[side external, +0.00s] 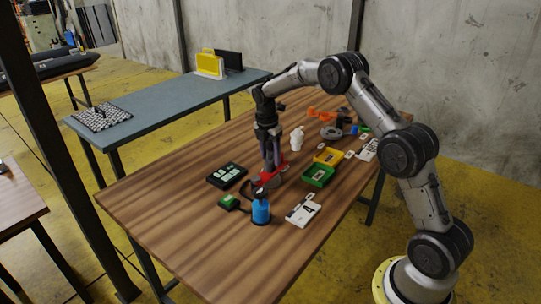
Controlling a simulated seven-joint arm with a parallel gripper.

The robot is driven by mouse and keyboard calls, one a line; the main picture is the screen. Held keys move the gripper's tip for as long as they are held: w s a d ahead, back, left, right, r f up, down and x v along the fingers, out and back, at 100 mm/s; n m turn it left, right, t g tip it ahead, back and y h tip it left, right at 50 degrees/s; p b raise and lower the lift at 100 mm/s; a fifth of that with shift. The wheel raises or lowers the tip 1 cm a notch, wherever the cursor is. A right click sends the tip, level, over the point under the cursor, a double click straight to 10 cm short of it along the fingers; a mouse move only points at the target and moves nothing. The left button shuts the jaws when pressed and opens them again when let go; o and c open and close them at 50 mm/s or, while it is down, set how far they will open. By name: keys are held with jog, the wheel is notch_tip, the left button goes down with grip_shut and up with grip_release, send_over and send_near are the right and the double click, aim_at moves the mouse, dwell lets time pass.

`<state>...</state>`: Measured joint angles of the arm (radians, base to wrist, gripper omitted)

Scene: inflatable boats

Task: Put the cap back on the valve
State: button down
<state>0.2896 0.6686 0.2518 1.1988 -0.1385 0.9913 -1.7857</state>
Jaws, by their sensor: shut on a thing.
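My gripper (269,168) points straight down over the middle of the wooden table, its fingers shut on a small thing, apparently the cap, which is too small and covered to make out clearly. A red piece (281,168) lies on the table around and behind the fingertips. A dark grey rounded part (272,182), possibly the valve, sits at the near side of the red piece, just below the fingertips. I cannot tell whether the held thing touches it.
A blue canister (261,212) and a green box (229,201) stand close in front. A black case (227,175) lies left. The table's front left is clear.

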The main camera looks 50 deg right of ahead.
dwell(0.3)
grip_release()
dwell(0.4)
jog(key=shift+r, duration=3.5)
grip_shut()
